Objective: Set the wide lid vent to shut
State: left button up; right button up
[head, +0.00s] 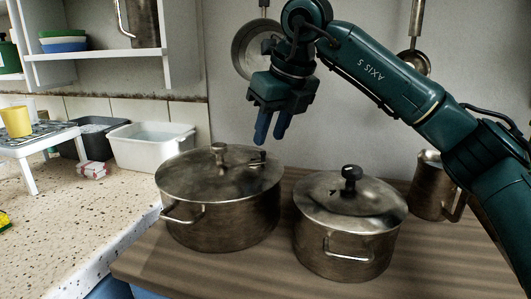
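The wide pot (222,222) stands on the wooden counter, with its metal lid (195,172) on. The lid has a metal knob (219,150) in the middle and a small dark vent piece (259,157) near its back right edge. The vent's setting is too small to tell. My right gripper (270,138) hangs above the back right of this lid, blue fingers pointing down, just above the vent and seemingly apart from it. A narrow gap shows between the fingers, with nothing between them. My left gripper is not in view.
A narrower lidded pot (345,245) with a black knob stands close on the right. A metal jug (428,188) is behind it. Pans hang on the back wall. A white tub (150,150) and a small red-and-white box (92,170) sit on the speckled stone at left.

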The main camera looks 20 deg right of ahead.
aim_at(264, 152)
jog(key=shift+b+x, duration=0.35)
jog(key=shift+x, duration=1.85)
jog(key=shift+c, duration=0.2)
jog(key=shift+r, duration=0.1)
grip_shut()
